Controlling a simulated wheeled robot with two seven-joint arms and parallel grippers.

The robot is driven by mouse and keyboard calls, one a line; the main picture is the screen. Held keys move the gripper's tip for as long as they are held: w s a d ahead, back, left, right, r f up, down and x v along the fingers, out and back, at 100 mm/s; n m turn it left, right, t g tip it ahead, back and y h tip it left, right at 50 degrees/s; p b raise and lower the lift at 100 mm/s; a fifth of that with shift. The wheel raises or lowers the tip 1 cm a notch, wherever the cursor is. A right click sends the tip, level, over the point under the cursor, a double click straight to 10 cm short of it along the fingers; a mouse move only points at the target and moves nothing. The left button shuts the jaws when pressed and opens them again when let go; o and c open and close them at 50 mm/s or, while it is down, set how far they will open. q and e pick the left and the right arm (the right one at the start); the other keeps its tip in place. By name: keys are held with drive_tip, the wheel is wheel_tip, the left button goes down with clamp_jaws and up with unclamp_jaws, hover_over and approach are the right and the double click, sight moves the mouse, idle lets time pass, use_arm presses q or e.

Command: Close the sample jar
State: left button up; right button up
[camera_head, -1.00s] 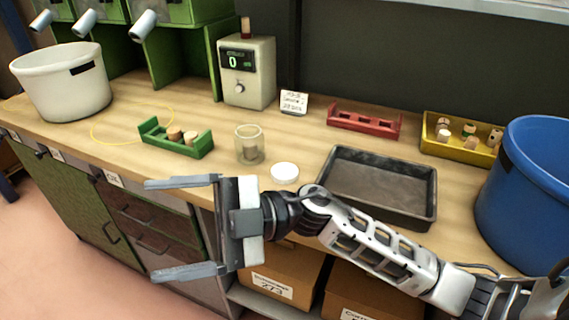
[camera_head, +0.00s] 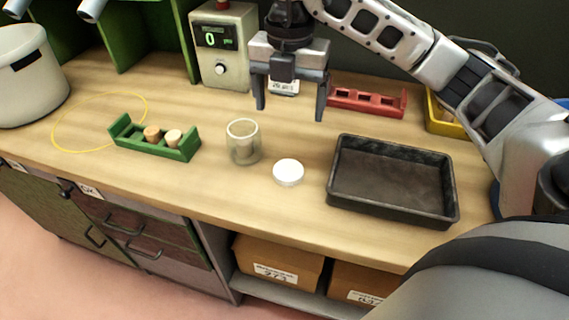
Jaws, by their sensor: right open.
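My right gripper (camera_head: 290,113) is open and empty, fingers pointing down, above the bench behind the lid and to the right of the jar. My left gripper is not in view.
A green rack (camera_head: 188,155) with two corks stands left of the jar. A black tray (camera_head: 340,213) lies right of the lid. Behind are a red rack (camera_head: 390,106), a grey meter (camera_head: 222,72) and a partly hidden yellow bin (camera_head: 436,118). A white pot (camera_head: 30,85) stands far left.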

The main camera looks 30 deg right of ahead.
hover_over(288, 170)
wheel_tip(288, 170, down, 10)
drive_tip(key=shift+r+p, duration=0.15)
drive_tip(key=shift+p, duration=0.25)
drive_tip(key=shift+f, duration=0.35)
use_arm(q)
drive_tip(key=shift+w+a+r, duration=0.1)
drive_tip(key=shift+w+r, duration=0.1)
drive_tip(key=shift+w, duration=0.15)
use_arm(e)
drive_tip(key=shift+f, duration=0.2)
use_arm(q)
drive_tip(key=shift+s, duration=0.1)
use_arm(e)
drive_tip(key=shift+f, duration=0.1)
